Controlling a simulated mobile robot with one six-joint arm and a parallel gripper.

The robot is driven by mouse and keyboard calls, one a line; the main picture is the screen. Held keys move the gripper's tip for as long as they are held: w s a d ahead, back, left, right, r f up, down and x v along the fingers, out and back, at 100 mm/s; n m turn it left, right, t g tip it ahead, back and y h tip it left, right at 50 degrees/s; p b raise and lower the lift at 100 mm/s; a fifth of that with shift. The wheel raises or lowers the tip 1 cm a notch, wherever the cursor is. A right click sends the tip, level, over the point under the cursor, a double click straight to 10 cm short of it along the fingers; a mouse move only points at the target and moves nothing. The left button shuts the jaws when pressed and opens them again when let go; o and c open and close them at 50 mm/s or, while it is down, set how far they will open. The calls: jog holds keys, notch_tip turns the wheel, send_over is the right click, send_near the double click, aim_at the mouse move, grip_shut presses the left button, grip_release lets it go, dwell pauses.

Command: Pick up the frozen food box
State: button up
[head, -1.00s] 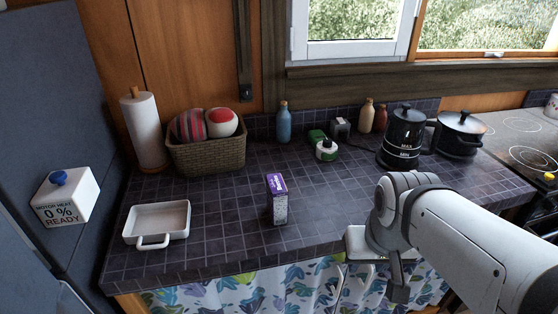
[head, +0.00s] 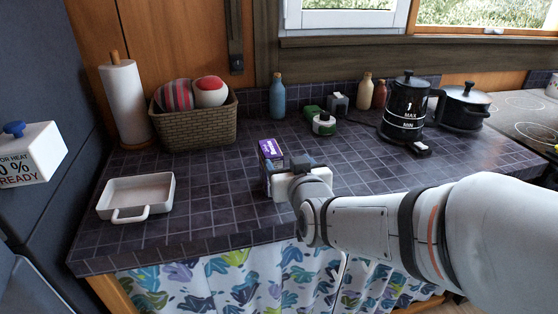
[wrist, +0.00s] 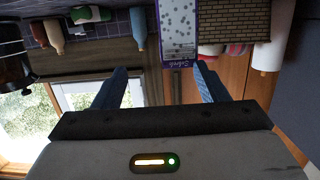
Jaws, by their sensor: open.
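The frozen food box (head: 271,150) is a small purple and white carton standing upright on the dark tiled counter. In the head view my gripper (head: 292,181) is right at it and hides its lower part. In the upside-down wrist view, the box (wrist: 179,34) is ahead of my gripper (wrist: 160,68). My two blue fingers are apart with nothing held between them. The box lines up close to the right finger in that picture, with a wider gap to the left finger. Whether a finger touches it, I cannot tell.
A white baking dish (head: 137,195) lies to the left on the counter (head: 215,205). A wicker basket (head: 195,129), a paper towel roll (head: 125,105) and a blue bottle (head: 277,97) stand behind. A black kettle (head: 404,110) and pot (head: 462,108) are at the right.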

aim_at(277, 156)
jog(key=shift+w+a+r+t+y+p, duration=0.5)
jog(key=shift+w+a+r+t+p, duration=0.1)
jog(key=shift+a+t+p, duration=0.2)
jog(key=shift+w+a+f+p, duration=0.15)
jog(key=shift+w+p, duration=0.25)
jog(key=shift+p, duration=0.2)
jog(key=shift+w+a+f+p, duration=0.15)
jog(key=shift+w+p, duration=0.25)
jog(key=shift+p, duration=0.2)
jog(key=shift+p, duration=0.3)
jog(key=shift+w+a+r+p, duration=0.1)
jog(key=shift+w+a+p, duration=0.2)
jog(key=shift+p, duration=0.85)
jog(key=w+p, duration=0.1)
jog(key=p, duration=0.1)
jog(key=w+a+p, duration=0.1)
jog(key=p, duration=0.1)
jog(key=shift+f+p, duration=0.35)
jog(key=shift+p, duration=0.05)
jog(key=shift+f+x, duration=0.25)
jog(key=shift+x, duration=0.9)
